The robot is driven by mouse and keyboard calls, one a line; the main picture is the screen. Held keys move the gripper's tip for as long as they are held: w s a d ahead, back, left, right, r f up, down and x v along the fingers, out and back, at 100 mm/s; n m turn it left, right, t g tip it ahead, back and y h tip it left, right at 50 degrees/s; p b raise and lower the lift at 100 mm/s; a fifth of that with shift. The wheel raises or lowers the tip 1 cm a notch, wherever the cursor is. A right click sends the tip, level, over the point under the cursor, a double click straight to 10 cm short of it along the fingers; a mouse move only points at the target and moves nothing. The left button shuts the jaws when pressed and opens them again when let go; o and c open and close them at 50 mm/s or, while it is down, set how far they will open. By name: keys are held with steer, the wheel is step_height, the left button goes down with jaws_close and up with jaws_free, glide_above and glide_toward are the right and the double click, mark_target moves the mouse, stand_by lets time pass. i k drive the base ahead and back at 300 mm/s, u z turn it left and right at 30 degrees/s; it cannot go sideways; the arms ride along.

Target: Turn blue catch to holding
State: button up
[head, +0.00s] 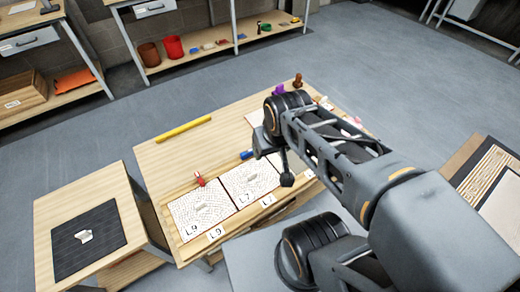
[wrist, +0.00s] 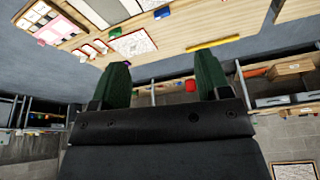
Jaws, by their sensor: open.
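The blue catch (head: 246,155) is a small blue piece at the back edge of the white mosaic panel tagged L7 (head: 250,183). In the wrist view the blue catch (wrist: 162,13) shows small at the top, beyond my fingers. Its turn position is too small to tell. My gripper (wrist: 163,80) has two green fingers spread apart with nothing between them. It is well away from the catch and touches nothing. In the head view my arm hides the gripper's fingers and part of the panels at right.
A red catch (head: 200,181) is at the back of the L9 panel (head: 203,210). A yellow bar (head: 183,129) lies on the table behind. A side table with a black mat (head: 88,243) stands at left. Shelves (head: 225,55) line the wall. The table's middle is mostly clear.

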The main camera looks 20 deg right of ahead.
mark_target(248, 154)
steer(key=z, duration=0.05)
steer(key=k, duration=1.15)
steer(key=z, duration=0.8)
steer(key=i, duration=1.1)
steer(key=u, duration=0.75)
steer(key=i, duration=0.5)
steer(key=u, duration=0.55)
